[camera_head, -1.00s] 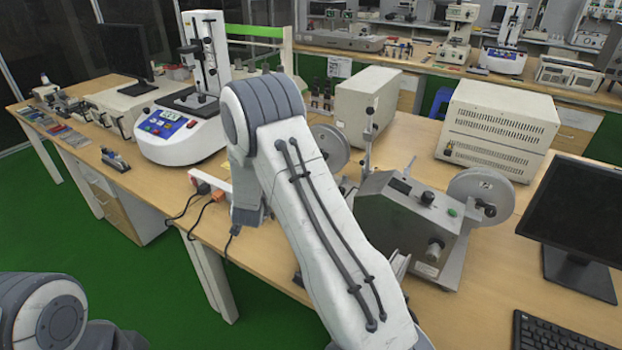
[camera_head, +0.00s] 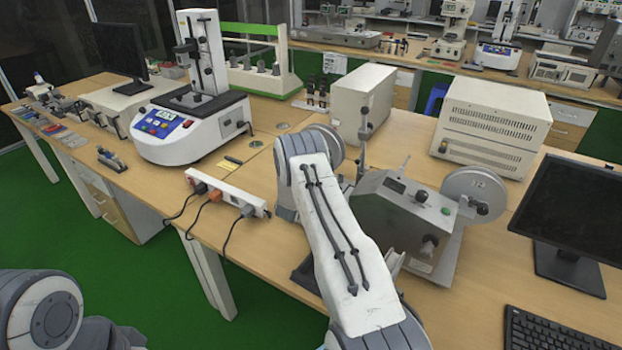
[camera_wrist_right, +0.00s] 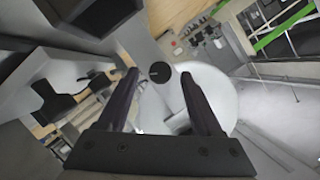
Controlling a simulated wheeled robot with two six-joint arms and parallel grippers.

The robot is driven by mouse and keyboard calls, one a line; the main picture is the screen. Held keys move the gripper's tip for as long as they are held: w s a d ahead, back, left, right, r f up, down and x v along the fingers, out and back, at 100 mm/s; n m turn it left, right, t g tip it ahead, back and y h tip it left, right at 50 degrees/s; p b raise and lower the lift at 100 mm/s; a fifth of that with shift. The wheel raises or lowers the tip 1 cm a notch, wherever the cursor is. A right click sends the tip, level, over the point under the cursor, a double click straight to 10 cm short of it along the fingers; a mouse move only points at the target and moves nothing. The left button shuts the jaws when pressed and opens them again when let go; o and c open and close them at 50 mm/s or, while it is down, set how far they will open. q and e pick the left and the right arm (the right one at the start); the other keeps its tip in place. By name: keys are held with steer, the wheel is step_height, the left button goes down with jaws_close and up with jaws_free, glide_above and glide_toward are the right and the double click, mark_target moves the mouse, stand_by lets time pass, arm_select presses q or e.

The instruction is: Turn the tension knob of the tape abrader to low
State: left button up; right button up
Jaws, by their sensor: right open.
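The tape abrader (camera_head: 385,221) is a grey box with a sloped panel and round reels, standing on the bench right of my right arm in the head view. In the right wrist view a round black knob (camera_wrist_right: 160,72) with a pale mark lies between the fingertips of my right gripper (camera_wrist_right: 160,80). The fingers are open, with gaps to either side of it. A pale disc lies behind. My right gripper is hidden in the head view.
A white power strip (camera_head: 228,192) with plugs and cables lies left of my right arm. A beige box (camera_head: 362,102) and a vented cabinet (camera_head: 490,128) stand behind the abrader. A monitor (camera_head: 572,215) and keyboard (camera_head: 553,330) are at right.

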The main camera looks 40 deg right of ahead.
steer(key=shift+w+d+f, duration=0.1)
steer(key=shift+w+d, duration=0.1)
steer(key=shift+d, duration=0.1)
jaws_close()
